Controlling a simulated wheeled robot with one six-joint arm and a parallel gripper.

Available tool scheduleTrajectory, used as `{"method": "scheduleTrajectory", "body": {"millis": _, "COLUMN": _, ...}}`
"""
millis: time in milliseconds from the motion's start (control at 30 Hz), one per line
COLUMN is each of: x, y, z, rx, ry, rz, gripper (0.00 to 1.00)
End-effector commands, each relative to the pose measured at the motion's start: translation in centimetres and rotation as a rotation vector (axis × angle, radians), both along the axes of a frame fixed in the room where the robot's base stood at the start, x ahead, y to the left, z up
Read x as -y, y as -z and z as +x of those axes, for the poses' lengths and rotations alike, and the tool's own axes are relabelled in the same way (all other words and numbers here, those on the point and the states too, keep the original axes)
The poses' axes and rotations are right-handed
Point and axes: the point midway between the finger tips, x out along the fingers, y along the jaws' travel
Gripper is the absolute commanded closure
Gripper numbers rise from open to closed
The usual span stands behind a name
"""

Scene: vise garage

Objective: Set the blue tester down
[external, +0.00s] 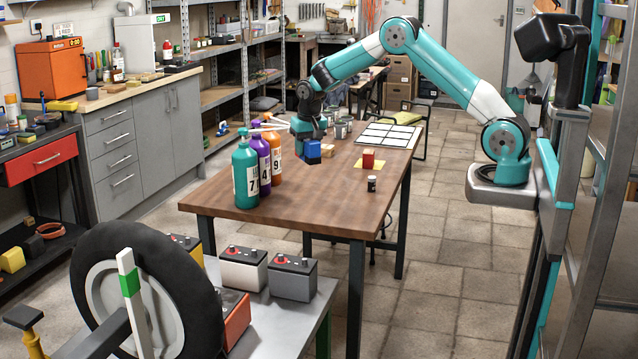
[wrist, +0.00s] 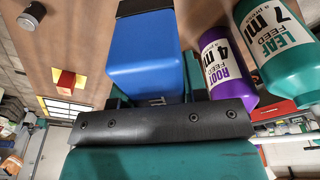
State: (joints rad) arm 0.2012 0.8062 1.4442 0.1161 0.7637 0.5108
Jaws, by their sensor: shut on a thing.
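The blue tester (external: 312,156) is held in my gripper (external: 308,142) over the workbench (external: 320,192), just right of the feed bottles. Whether its lower end touches the bench is not clear. In the wrist view the blue tester (wrist: 145,55) fills the upper middle, between the teal fingers of my gripper (wrist: 155,85), which is shut on it. Part of the tester is hidden behind the dark gripper bar.
Green (external: 246,178), purple (external: 261,162) and orange (external: 274,155) bottles stand close left. A red block (external: 368,159) sits on a yellow square (external: 357,164), with a small dark jar (external: 371,184) nearby. A white grid panel (external: 388,136) lies behind. The bench's front middle is clear.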

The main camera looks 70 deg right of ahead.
Motion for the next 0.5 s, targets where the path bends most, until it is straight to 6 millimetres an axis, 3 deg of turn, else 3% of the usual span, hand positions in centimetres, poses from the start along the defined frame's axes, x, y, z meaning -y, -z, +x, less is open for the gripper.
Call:
{"method": "scheduleTrajectory", "body": {"millis": 33, "x": 2.2, "y": -0.4, "z": -0.7, "rx": 0.000, "ry": 0.038, "rz": 0.000, "gripper": 0.88}}
{"method": "scheduleTrajectory", "body": {"millis": 133, "x": 6.3, "y": -0.3, "z": -0.9, "rx": 0.008, "ry": 0.151, "rz": -0.002, "gripper": 0.88}}
{"method": "scheduleTrajectory", "body": {"millis": 300, "x": 13.5, "y": -2.9, "z": -1.9, "rx": 0.009, "ry": 0.451, "rz": -0.001, "gripper": 0.88}}
{"method": "scheduleTrajectory", "body": {"millis": 500, "x": 18.6, "y": -5.6, "z": -4.0, "rx": 0.005, "ry": 0.705, "rz": -0.001, "gripper": 0.88}}
